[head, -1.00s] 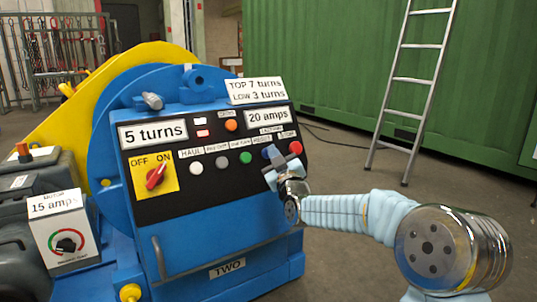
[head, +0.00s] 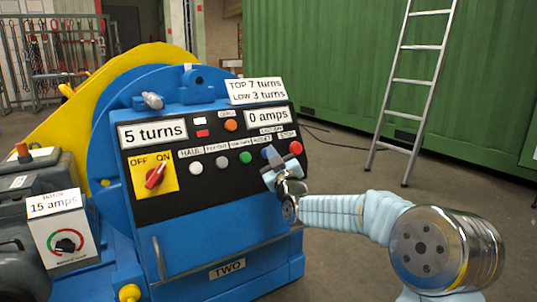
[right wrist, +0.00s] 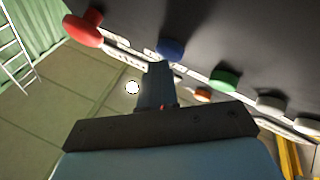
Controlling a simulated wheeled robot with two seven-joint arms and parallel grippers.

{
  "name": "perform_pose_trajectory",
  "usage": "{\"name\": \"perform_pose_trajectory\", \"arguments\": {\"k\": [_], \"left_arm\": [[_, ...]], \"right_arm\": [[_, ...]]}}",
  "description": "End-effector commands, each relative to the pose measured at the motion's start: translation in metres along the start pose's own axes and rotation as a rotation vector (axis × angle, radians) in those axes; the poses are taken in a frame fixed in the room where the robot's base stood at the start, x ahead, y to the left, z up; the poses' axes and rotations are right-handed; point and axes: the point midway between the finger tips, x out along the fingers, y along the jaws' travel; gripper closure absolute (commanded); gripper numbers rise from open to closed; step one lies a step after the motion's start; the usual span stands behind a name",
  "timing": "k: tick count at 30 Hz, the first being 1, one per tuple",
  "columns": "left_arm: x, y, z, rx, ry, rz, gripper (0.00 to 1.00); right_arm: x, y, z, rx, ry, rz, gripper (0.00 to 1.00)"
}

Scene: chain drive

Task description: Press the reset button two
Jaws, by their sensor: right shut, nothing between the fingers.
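The blue machine marked TWO (head: 227,268) has a black control panel. Its blue button (head: 267,153), under a label that seems to read RESET, is partly hidden behind my right gripper (head: 274,166). My right gripper is shut and empty, its tips right at that button. In the right wrist view the blue button (right wrist: 171,48) sits just beyond the shut fingertips (right wrist: 159,68); I cannot tell whether they touch. The red stop button (head: 295,147) is just to the right. The displays read 5 turns (head: 153,134) and 0 amps (head: 268,117). My left gripper is not in view.
Green (head: 246,157), grey (head: 222,162) and white (head: 196,168) buttons line the panel to the left. The red switch (head: 156,176) points to ON. A motor box (head: 62,228) reads 15 amps. A ladder (head: 413,78) leans on a green container; the floor at right is open.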

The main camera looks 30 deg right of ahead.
Motion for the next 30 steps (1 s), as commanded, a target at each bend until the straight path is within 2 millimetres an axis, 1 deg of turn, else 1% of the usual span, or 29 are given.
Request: {"name": "perform_pose_trajectory", "arguments": {"k": [20, 30], "left_arm": [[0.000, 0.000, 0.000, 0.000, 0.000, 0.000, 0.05], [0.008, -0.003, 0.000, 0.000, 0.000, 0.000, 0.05]], "right_arm": [[-0.001, 0.000, 0.001, 0.000, -0.002, -0.001, 1.00], [-0.012, 0.007, -0.007, 0.000, 0.000, 0.000, 1.00]]}}
